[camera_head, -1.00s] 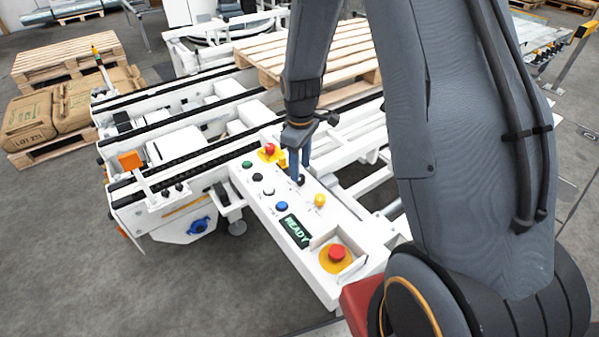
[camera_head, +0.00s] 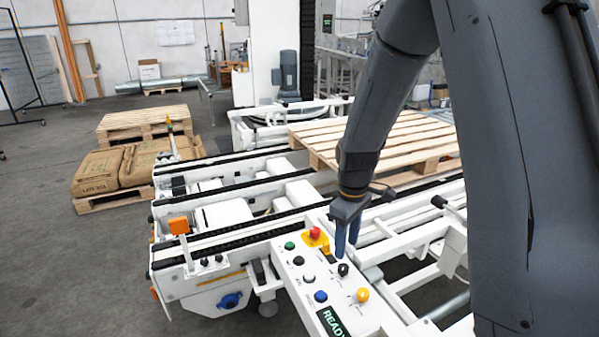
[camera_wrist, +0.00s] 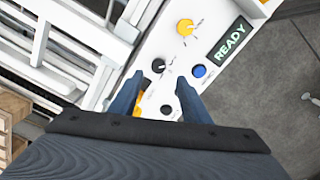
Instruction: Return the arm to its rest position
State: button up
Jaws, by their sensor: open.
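My gripper (camera_head: 346,236) hangs over the white control panel (camera_head: 291,268), close to a black selector knob. In the wrist view its two blue-grey fingers (camera_wrist: 157,98) are spread apart with nothing between them but the panel below. The black knob (camera_wrist: 158,66) lies just beyond the fingertips, and I see a gap to it there. The yellow knob (camera_wrist: 185,27), the blue button (camera_wrist: 199,71) and the lit READY display (camera_wrist: 230,40) are clear of the fingers. My arm comes down from the upper right in the head view.
The panel also carries a red emergency button (camera_head: 315,233) and a green button (camera_head: 290,246). A wooden pallet (camera_head: 385,135) lies on the conveyor (camera_head: 215,240) behind my gripper. Stacked sacks (camera_head: 98,172) stand at the left. Grey floor is free at the front left.

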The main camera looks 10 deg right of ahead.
jog(key=s+r+m, duration=0.3)
jog(key=s+m, duration=0.1)
jog(key=s, duration=0.4)
jog(key=s+r+m+t, duration=0.1)
jog(key=s+r+m, duration=0.3)
jog(key=s, duration=0.5)
jog(key=shift+a+m, duration=0.15)
jog(key=shift+m, duration=0.15)
